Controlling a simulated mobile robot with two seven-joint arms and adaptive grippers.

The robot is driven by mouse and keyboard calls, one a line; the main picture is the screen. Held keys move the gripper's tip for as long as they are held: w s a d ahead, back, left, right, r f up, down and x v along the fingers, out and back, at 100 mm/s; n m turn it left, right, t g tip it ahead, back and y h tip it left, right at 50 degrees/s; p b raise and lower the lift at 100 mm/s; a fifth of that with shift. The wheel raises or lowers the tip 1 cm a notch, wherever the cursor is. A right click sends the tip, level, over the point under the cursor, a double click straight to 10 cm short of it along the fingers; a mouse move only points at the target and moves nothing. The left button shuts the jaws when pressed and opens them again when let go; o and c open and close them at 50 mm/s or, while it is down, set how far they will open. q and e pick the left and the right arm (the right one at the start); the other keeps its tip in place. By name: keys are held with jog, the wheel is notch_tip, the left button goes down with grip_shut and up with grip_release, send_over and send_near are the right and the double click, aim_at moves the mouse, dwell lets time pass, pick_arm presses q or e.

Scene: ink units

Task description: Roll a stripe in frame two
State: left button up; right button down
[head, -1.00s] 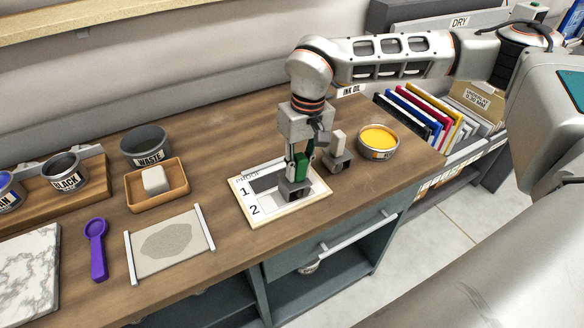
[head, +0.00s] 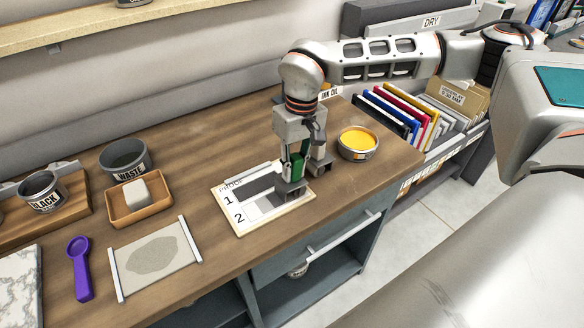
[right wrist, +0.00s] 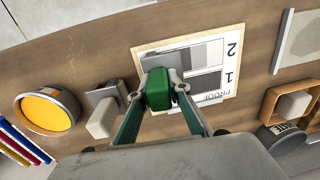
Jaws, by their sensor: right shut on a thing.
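The proof card (head: 232,230), numbered 1 and 2, lies flat on the bench. Frame one (head: 256,187) holds a dark grey patch. Frame two (head: 257,209) shows grey bands, lighter at left and darker towards the roller; they also show in the right wrist view (right wrist: 200,53). My right gripper (head: 297,162) is shut on the green-handled roller (head: 298,170). The roller's grey head sits low at frame two's right end; I cannot tell if it touches. The green handle shows in the right wrist view (right wrist: 158,88). My left gripper is out of view.
A white-handled roller (right wrist: 103,115) stands close beside the card, partly behind my gripper in the head view. A yellow ink tin (head: 358,143) is right of it. An oil-stained sheet (head: 155,257), waste tin (head: 125,158) and sponge tray (head: 150,212) lie left.

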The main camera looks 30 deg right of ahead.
jog(key=shift+a+r, duration=0.1)
jog(key=shift+a, duration=1.3)
jog(key=shift+s+a+f+b, duration=0.1)
jog(key=shift+a+b, duration=0.15)
jog(key=shift+a, duration=1.35)
jog(key=shift+s+a+f+b, duration=0.1)
jog(key=shift+a+b, duration=0.15)
jog(key=shift+a, duration=1.35)
jog(key=shift+a+r, duration=0.1)
jog(key=shift+a, duration=1.2)
jog(key=shift+a+r+b, duration=0.1)
jog(key=shift+a+b, duration=0.2)
jog(key=shift+a, duration=1)
notch_tip(320, 180, up, 6)
jog(key=p, duration=0.1)
jog(key=shift+p, duration=0.3)
